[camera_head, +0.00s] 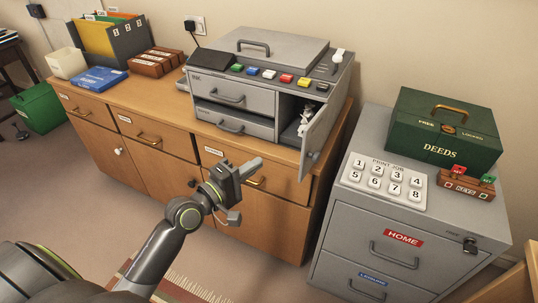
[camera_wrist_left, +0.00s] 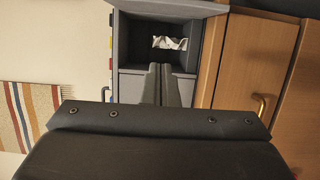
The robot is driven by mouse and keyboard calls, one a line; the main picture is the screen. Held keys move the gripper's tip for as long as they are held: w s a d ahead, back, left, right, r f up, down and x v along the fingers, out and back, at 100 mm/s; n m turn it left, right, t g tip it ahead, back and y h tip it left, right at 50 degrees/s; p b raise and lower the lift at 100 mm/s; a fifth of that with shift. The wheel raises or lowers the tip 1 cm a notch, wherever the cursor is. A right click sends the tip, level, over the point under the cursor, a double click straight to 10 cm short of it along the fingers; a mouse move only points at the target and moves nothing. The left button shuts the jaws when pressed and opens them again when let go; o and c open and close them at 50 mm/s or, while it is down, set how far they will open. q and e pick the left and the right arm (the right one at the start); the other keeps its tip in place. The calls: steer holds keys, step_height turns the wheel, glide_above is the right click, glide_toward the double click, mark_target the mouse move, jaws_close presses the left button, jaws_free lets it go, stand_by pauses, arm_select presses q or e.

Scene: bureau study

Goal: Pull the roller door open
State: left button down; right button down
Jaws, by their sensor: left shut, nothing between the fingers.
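The grey machine (camera_head: 270,75) stands on the wooden cabinet. At its right front a grey door (camera_head: 320,132) stands swung open on its right side, with a small round knob near its lower edge. The open compartment behind it holds something white and crumpled (camera_head: 305,118); it also shows in the left wrist view (camera_wrist_left: 169,43). My left gripper (camera_head: 253,166) is shut and empty, in front of the cabinet, below and left of the door and apart from it. Its closed fingers (camera_wrist_left: 164,84) point towards the compartment in the left wrist view. My right gripper is not in view.
A grey filing cabinet (camera_head: 380,240) at the right carries a green deeds box (camera_head: 443,130), a numbered keypad (camera_head: 384,182) and a small brown box (camera_head: 466,185). Trays and folders occupy the wooden top's left end. A striped rug (camera_head: 190,288) lies below. A floor gap separates both cabinets.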

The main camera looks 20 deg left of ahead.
arm_select(q)
steer(key=w+d, duration=0.7)
steer(key=w, duration=0.1)
steer(key=shift+d, duration=0.15)
stand_by(0.3)
